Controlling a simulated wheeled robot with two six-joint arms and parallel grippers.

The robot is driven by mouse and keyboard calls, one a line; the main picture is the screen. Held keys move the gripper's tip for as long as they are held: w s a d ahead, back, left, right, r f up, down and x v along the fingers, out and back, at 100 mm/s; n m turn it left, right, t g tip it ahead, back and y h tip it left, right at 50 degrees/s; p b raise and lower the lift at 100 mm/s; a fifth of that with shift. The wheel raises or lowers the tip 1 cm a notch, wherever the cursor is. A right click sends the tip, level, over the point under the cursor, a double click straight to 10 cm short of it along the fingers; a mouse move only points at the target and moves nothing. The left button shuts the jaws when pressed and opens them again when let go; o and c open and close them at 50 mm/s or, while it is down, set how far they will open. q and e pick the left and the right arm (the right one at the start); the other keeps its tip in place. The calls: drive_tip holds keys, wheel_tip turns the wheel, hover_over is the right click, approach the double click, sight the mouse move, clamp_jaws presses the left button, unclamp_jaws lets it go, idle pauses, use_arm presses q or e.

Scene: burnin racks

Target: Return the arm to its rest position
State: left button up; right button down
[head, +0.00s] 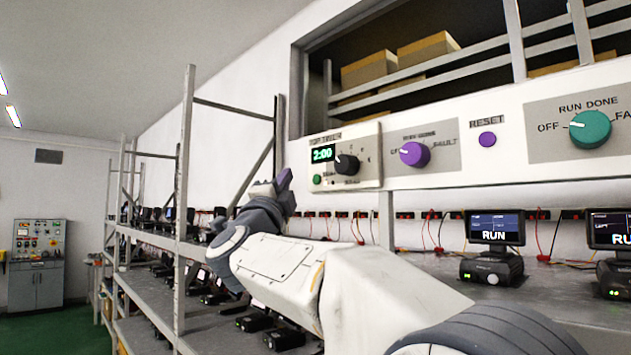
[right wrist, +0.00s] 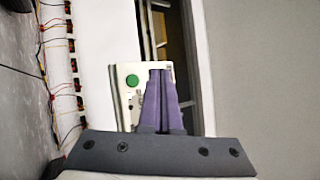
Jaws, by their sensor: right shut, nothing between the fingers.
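My right arm reaches from the lower right of the head view to the rack front. Its gripper (head: 284,180) has purple fingers and is just below and left of the timer panel (head: 369,143). The panel has a green 2:00 display, a black knob (head: 346,163) and a small green button (head: 317,180). In the right wrist view the purple fingers (right wrist: 160,72) are together and empty, in front of the panel, whose green button (right wrist: 132,81) shows beside them. I cannot tell whether the fingertips touch the panel. My left gripper is not in view.
A purple knob (head: 414,154), a purple reset button (head: 487,139) and a teal knob (head: 590,129) are on the white rail. Devices with RUN screens (head: 496,229) stand on the shelf below. A metal rack (head: 184,200) stands at left. Green floor (head: 60,335) is open at lower left.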

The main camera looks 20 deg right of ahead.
idle(0.6)
drive_tip(key=w+a+f+n+y+b, duration=0.2)
drive_tip(key=a+f+n+y, duration=1.3)
drive_tip(key=a+f+y, duration=0.15)
drive_tip(key=s+a+f+n+g+y+b, duration=0.1)
drive_tip(key=s+a+f+n+g+y, duration=0.2)
drive_tip(key=f, duration=0.5)
drive_tip(key=s+a+f+n+g+y+b, duration=0.1)
drive_tip(key=s+a+f+n+g, duration=0.35)
drive_tip(key=f, duration=0.35)
drive_tip(key=s+f+n+g+h+b, duration=0.1)
drive_tip(key=s+f+n+g, duration=0.55)
drive_tip(key=s+f, duration=1.1)
drive_tip(key=s+d+f+n+g+h, duration=0.1)
drive_tip(key=s+d+f+g+h, duration=0.1)
drive_tip(key=s+d+f+g, duration=0.1)
drive_tip(key=s+d+f+n+g+h+b, duration=0.1)
drive_tip(key=s+d+f+g+h, duration=0.1)
drive_tip(key=s+d+f, duration=0.2)
drive_tip(key=s+f, duration=0.3)
drive_tip(key=s, duration=0.2)
drive_tip(key=shift+d+f+g, duration=0.35)
drive_tip(key=shift+d+g, duration=0.05)
